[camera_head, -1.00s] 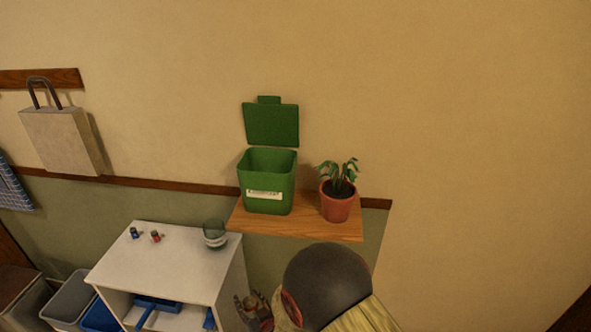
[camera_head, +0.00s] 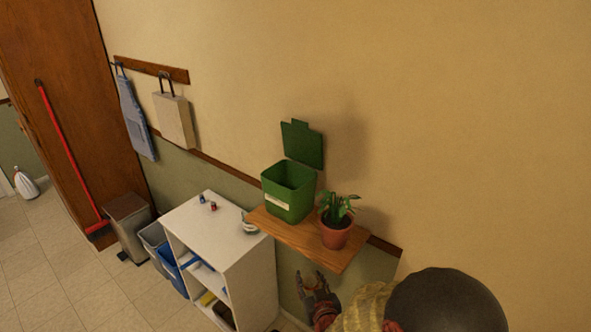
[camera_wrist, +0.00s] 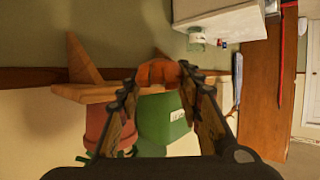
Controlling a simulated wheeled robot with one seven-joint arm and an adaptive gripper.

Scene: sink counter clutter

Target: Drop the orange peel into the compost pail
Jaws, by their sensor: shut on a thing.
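The green compost pail (camera_head: 288,192) stands on the wooden wall shelf with its lid raised behind it. My gripper (camera_head: 314,284) is in front of and below the shelf, lower than the pail. In the wrist view, my gripper (camera_wrist: 160,80) is shut on the orange peel (camera_wrist: 160,72), which sits between the fingertips. The pail (camera_wrist: 165,125) shows behind the fingers there, partly hidden by them. In the head view the peel is too small to make out clearly.
A potted plant (camera_head: 336,232) stands right of the pail on the shelf (camera_head: 300,238). A white cabinet (camera_head: 214,230) with a glass jar (camera_head: 249,222) and small bottles is to the left. Bins (camera_head: 127,222) stand farther left. The wall at right is bare.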

